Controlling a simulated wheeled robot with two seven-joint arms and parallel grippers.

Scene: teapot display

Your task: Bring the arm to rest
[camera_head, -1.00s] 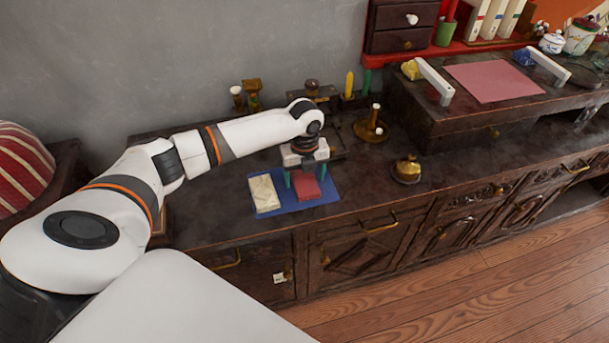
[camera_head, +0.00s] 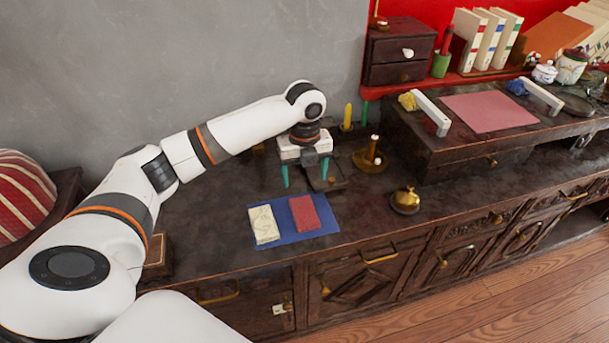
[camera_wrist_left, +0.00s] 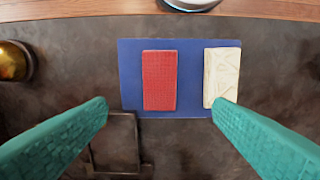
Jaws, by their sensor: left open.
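My left gripper (camera_head: 306,174) is open and empty, with teal fingers pointing down. It hangs above the dark cabinet top, behind the blue mat (camera_head: 329,227). On the mat lie a cream block (camera_head: 264,225) at the left and a red block (camera_head: 305,214) at the right, side by side and apart. In the left wrist view the red block (camera_wrist_left: 159,80) and the cream block (camera_wrist_left: 222,75) show on the blue mat (camera_wrist_left: 129,70), beyond the two spread fingers (camera_wrist_left: 160,120). Nothing is between the fingers. My right gripper is out of view.
A brass bell (camera_head: 405,201) stands right of the mat. A brass candle holder (camera_head: 370,155) and a yellow candle (camera_head: 347,117) stand behind, near my gripper. A raised dark chest (camera_head: 470,150) with a pink sheet (camera_head: 490,112) is at the right. The cabinet's front strip is clear.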

